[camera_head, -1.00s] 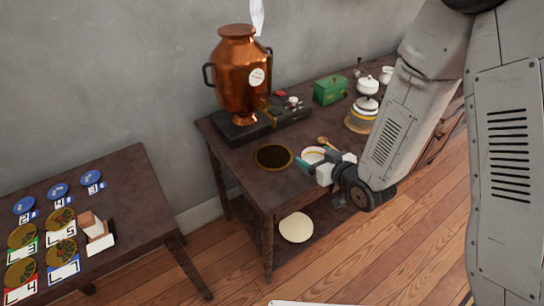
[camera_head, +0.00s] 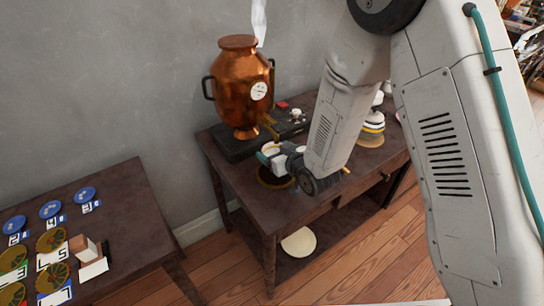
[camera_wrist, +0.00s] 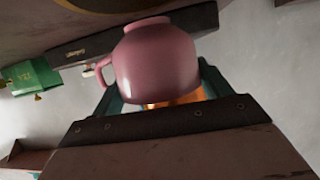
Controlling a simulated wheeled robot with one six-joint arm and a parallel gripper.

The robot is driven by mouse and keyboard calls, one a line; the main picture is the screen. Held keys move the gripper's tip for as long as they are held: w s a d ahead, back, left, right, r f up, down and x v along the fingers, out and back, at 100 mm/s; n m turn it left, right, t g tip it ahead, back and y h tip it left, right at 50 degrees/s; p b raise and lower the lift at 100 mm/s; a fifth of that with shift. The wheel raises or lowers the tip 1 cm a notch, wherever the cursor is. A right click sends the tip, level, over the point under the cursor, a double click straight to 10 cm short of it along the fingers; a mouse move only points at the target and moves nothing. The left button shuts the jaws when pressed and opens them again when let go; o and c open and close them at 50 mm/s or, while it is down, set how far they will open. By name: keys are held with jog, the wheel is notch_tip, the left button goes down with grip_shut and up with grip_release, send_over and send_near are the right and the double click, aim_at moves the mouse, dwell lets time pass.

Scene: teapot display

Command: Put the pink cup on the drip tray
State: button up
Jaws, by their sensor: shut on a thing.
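The pink cup (camera_wrist: 155,65) fills the middle of the wrist view, with its handle to the left. My gripper (camera_wrist: 157,88) is shut on it, with one teal finger on each side. In the head view, the cup's pale top (camera_head: 270,147) shows behind my gripper (camera_head: 266,157), partly hidden by it. The cup appears held above the table; the exact gap cannot be told.
A copper urn (camera_head: 240,88) on a black base (camera_head: 228,146) stands close behind my gripper, its tap side facing it. White crockery (camera_head: 373,128) stands farther right, partly behind my arm. A second table (camera_head: 112,212) with discs and cards is at the left.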

jog(key=shift+s+d+f, duration=0.1)
jog(key=shift+d+f, duration=0.05)
jog(key=shift+f, duration=1.25)
jog(key=shift+f, duration=0.15)
jog(key=o, duration=1)
jog(key=shift+o, duration=0.2)
